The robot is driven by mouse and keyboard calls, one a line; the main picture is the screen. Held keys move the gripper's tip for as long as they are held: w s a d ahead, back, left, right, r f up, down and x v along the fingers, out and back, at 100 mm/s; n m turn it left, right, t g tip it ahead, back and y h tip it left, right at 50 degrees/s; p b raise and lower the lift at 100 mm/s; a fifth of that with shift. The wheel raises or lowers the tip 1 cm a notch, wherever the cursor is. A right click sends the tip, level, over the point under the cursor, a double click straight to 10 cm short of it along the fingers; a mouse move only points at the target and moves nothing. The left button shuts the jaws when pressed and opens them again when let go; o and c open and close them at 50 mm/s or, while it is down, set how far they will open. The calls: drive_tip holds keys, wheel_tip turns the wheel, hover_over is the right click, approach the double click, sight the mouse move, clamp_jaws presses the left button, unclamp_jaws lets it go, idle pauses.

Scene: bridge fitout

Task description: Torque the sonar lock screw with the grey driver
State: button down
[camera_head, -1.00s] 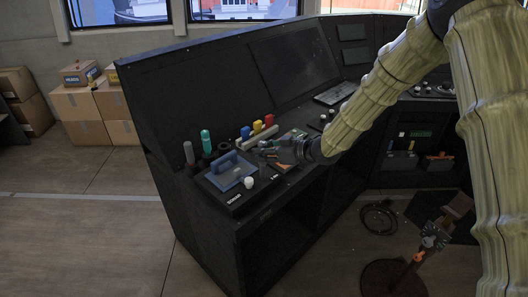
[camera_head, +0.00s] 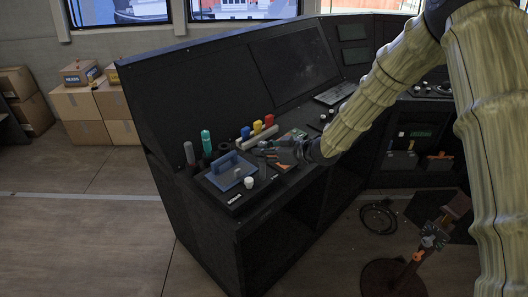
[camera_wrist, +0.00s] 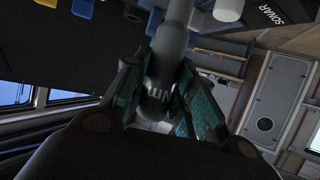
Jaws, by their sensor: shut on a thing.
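My gripper (camera_head: 272,148) is over the console top, just right of the blue sonar unit. In the wrist view its teal-padded fingers (camera_wrist: 160,100) are shut on a grey, round-bodied tool, the grey driver (camera_wrist: 172,40). Its far end runs out of the top of that view, so its tip is hidden. The blue sonar unit (camera_head: 230,170) with a raised handle sits in a black panel labelled SONAR (camera_head: 234,198). A white knob (camera_head: 249,182) stands at its near right corner and also shows in the wrist view (camera_wrist: 228,10). I cannot make out the lock screw.
A rack holds blue (camera_head: 245,132), yellow (camera_head: 257,127) and red (camera_head: 269,120) handles behind my gripper. A grey cylinder (camera_head: 189,153) and a teal one (camera_head: 206,141) stand upright at the console's left. A sloped screen panel (camera_head: 295,65) rises behind. Cardboard boxes (camera_head: 95,105) stand far left.

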sight(264, 143)
drive_tip(key=shift+f, duration=0.1)
drive_tip(key=shift+r+p, duration=2.3)
drive_tip(key=shift+r, duration=0.8)
drive_tip(key=shift+f, duration=0.1)
